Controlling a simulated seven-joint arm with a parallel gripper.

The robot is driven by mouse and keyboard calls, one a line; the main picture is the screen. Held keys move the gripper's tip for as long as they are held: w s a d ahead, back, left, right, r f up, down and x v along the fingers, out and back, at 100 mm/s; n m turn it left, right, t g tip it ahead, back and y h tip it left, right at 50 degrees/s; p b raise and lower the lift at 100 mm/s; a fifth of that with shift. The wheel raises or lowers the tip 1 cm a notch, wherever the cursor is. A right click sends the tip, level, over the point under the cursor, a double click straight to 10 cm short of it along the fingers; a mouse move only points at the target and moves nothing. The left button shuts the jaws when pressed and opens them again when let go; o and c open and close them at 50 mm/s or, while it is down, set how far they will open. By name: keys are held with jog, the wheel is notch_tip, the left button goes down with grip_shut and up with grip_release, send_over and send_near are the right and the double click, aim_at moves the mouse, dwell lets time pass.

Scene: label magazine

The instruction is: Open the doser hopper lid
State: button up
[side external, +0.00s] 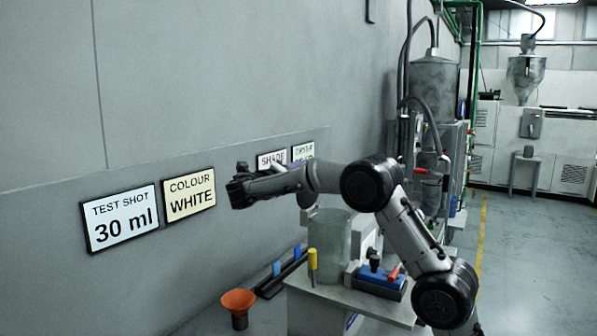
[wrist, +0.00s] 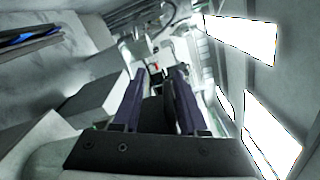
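A translucent, pale green-grey cylindrical hopper (side external: 329,248) stands upright on the bench below my arm. I take it to be the doser hopper; my arm covers part of its top, and I cannot make out a separate lid. My gripper (side external: 236,182) is up and left of the hopper, in front of the wall signs and well apart from the hopper. In the wrist view, its two dark fingers (wrist: 158,74) stand apart with nothing visibly held between them.
The wall carries the "TEST SHOT 30 ml" sign (side external: 121,217), the "COLOUR WHITE" sign (side external: 189,194) and two partly hidden signs. A yellow-handled tool (side external: 312,260) and a blue box (side external: 379,278) are near the hopper. An orange funnel (side external: 238,301) sits lower left.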

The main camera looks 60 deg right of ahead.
jog(key=shift+r, duration=0.15)
jog(key=shift+a, duration=0.25)
jog(key=a, duration=1.3)
jog(key=shift+a, duration=0.2)
